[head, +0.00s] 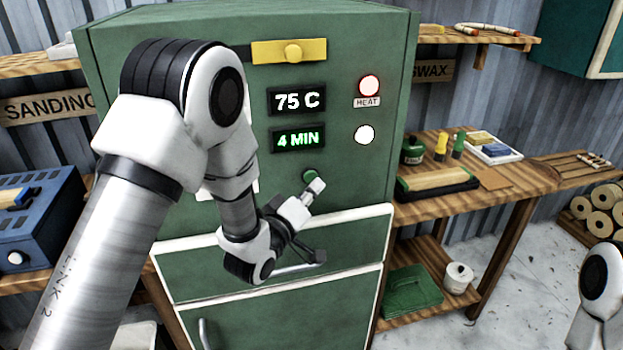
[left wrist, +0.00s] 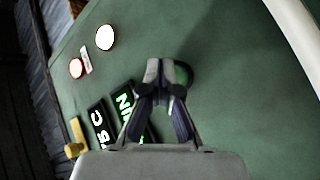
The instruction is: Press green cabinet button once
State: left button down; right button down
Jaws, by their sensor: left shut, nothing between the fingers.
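The green cabinet (head: 345,60) fills the middle of the head view. Its green round button (head: 309,176) sits on the front below the "4 MIN" display (head: 298,139). My left gripper (head: 317,188) is shut and empty, its fingertips at the button and covering part of it. In the left wrist view the green button (left wrist: 183,74) shows just right of the shut fingertips (left wrist: 163,74), partly hidden behind them. I cannot tell whether the fingertips touch it. My right gripper is out of view.
A "75 C" display (head: 297,100), a red-rimmed HEAT lamp (head: 369,85), a white lamp (head: 364,134) and a yellow latch (head: 290,52) are on the cabinet front. A drawer (head: 345,243) lies below. A wooden bench (head: 530,180) stands at right, a blue box (head: 50,225) at left.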

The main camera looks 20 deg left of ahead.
pick_arm(q)
jog(key=shift+f, duration=0.1)
jog(key=shift+s+d, duration=0.7)
jog(key=shift+s, duration=0.35)
jog(key=shift+s+d, duration=0.7)
jog(key=shift+s, duration=0.3)
jog(key=s+a+f+n+g+y, duration=0.1)
jog(key=s+a+f+g, duration=0.15)
jog(key=f, duration=0.55)
jog(key=s+a+f+g+y, duration=0.15)
jog(key=s+f, duration=0.25)
jog(key=f, duration=0.4)
jog(key=s+a+f+n+g+y, duration=0.1)
jog(key=s+f+g, duration=0.2)
jog(key=f, duration=0.5)
jog(key=s+a+f+m+g, duration=0.1)
jog(key=s+f+m+g, duration=0.3)
jog(key=s, duration=0.8)
jog(key=s+a+f+m+g, duration=0.2)
jog(key=s+f+m+g, duration=0.3)
jog(key=s, duration=0.6)
notch_tip(320, 180, down, 4)
jog(key=g, duration=0.2)
jog(key=shift+s+g, duration=0.3)
jog(key=shift+s, duration=0.05)
